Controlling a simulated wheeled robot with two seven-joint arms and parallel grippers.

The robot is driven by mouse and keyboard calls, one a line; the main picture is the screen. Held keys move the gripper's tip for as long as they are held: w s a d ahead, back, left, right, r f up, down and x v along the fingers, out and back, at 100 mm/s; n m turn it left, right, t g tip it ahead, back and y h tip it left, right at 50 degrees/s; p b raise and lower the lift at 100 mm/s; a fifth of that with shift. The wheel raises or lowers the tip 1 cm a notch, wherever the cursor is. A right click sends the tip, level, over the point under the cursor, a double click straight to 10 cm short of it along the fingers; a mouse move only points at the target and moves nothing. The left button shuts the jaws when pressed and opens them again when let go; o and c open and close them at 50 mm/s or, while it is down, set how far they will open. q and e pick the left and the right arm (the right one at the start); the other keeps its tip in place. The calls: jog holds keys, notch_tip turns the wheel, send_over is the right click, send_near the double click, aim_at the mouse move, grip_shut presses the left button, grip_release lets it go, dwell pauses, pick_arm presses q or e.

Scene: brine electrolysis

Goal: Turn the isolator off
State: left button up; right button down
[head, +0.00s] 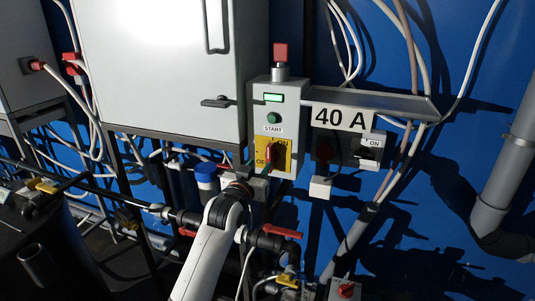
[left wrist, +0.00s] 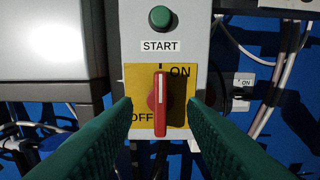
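The isolator is a red rotary handle (left wrist: 160,112) on a yellow plate (left wrist: 178,72) marked ON at the upper right and OFF at the lower left. Its white line runs vertically. In the head view the yellow plate (head: 286,148) sits low on a grey control box (head: 286,101), with the handle partly hidden by my gripper. My left gripper (left wrist: 160,106) is open, its green fingers to either side of the handle, with a gap on each side. It also shows in the head view (head: 262,166). My right gripper is not in view.
A green START button (left wrist: 160,17) is above the plate. A red-topped beacon (head: 281,53) tops the box. A cabinet (head: 160,65) stands left. Pipes and valves lie below.

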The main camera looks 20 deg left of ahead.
aim_at(268, 154)
pick_arm(q)
jog(key=w, duration=0.8)
jog(key=shift+d+p, duration=0.2)
jog(key=shift+p, duration=0.2)
grip_shut()
